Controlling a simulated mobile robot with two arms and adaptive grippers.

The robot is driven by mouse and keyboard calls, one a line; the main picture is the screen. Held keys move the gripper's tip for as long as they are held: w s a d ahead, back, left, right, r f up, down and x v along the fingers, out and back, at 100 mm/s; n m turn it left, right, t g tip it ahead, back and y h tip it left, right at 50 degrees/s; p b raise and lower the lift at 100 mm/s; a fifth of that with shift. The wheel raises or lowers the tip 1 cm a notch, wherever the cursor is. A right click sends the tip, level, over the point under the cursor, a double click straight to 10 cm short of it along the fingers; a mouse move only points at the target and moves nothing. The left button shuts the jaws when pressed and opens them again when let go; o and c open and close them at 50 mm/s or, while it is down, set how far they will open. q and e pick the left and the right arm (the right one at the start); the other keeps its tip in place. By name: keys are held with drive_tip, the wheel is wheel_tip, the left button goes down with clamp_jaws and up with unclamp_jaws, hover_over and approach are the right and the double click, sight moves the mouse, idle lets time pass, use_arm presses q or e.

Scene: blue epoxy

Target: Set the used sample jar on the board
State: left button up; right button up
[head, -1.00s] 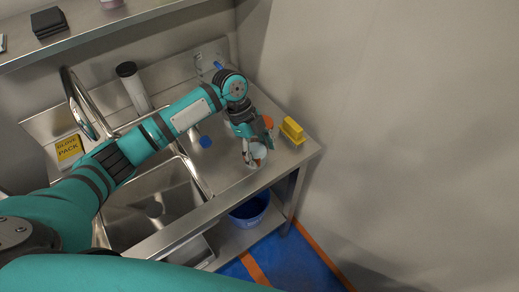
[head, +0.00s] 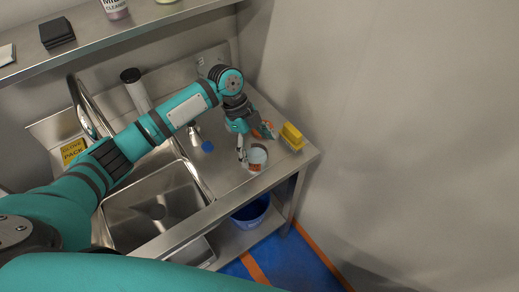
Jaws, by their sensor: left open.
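A small jar (head: 257,156) with a pale grey-blue top and a brownish edge stands on the bare steel drainboard (head: 227,176) right of the sink. My left gripper (head: 256,146) is over the jar's back side, with its fingers spread. One finger is beside the jar's left edge and the other is behind it to the right. The jar is not clasped; I cannot tell whether a finger touches it. My right gripper is out of view.
A yellow block-like item (head: 291,136) stands at the drainboard's right end, with an orange item (head: 266,129) left of it. A sink basin (head: 155,207), faucet (head: 88,110) and blue-tipped item (head: 207,146) lie left. A blue bucket (head: 250,212) is below.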

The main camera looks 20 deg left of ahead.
use_arm(q)
drive_tip(key=p+v, duration=0.5)
drive_tip(key=v, duration=0.3)
drive_tip(key=shift+s+r, duration=0.1)
drive_tip(key=shift+r, duration=0.2)
